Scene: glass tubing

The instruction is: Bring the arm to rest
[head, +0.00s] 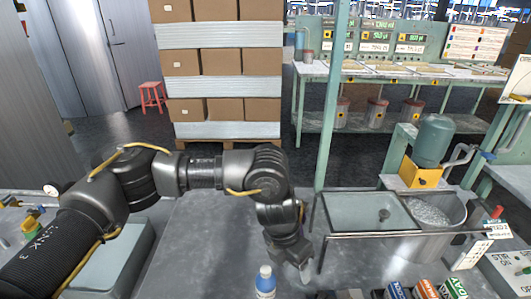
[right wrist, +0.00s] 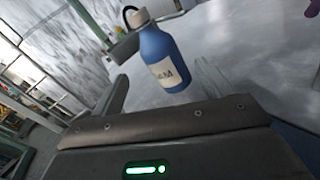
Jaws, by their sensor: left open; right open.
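My left arm reaches in from the left in the head view, and its gripper (head: 292,266) hangs pointing down over the grey table, open, with nothing seen in it. A blue bottle (head: 265,284) with a white cap stands at the front edge of the picture, just left of and nearer than that gripper. In the right wrist view, my right gripper (right wrist: 165,92) is open. A blue bottle (right wrist: 167,58) with a white label and pale cap shows beyond and between its fingers; I cannot tell whether they touch it. The right gripper is not seen in the head view.
Several small boxes (head: 425,290) line the front edge. A green post (head: 331,110) rises behind the table. The table middle (head: 205,235) is bare.

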